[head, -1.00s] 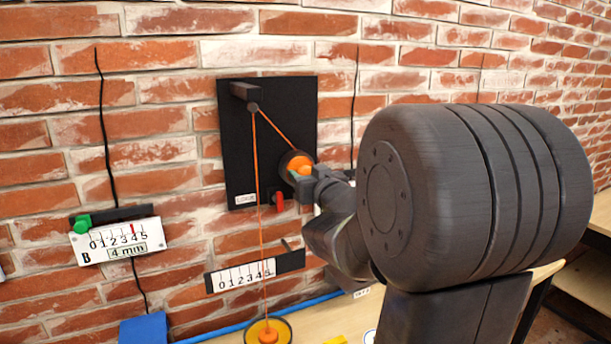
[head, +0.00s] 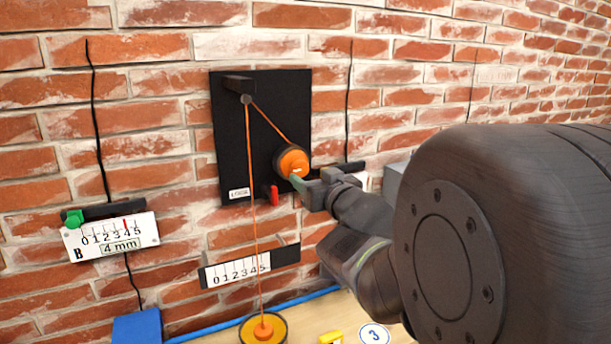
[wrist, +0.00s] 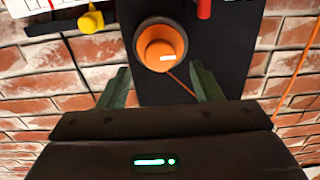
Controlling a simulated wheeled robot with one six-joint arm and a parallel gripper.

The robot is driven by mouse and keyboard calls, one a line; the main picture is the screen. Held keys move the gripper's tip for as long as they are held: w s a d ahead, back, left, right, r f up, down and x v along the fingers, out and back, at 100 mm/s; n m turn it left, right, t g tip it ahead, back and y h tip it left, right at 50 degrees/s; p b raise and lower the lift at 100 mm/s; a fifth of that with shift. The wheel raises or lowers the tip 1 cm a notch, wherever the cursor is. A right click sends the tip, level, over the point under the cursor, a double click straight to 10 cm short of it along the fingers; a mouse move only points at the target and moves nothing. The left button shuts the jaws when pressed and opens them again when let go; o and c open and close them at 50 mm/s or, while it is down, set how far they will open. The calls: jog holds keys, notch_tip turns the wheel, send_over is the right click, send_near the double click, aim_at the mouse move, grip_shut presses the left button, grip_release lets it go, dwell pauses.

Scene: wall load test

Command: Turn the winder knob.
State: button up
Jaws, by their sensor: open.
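The orange winder knob (head: 293,163) sits on a dark round base at the right of a black board (head: 232,135) on the brick wall. An orange cord runs from it over a peg and down. In the wrist view the knob (wrist: 162,47) faces me, with a short white mark on it. My gripper (wrist: 162,82) is open, its two green fingers apart and empty. The knob lies just beyond the fingertips, roughly centred between them. In the head view my gripper (head: 299,184) is just below and right of the knob; contact cannot be told there.
A red lever (head: 274,194) beside a "LOCK" label is just below the knob. A numbered scale (head: 240,270) is below the board; gauge B (head: 110,236) is left.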

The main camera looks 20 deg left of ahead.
aim_at(301, 169)
jog(key=v, duration=0.7)
jog(key=p+x, duration=0.1)
jog(key=x, duration=1.3)
jog(key=shift+s+d, duration=0.1)
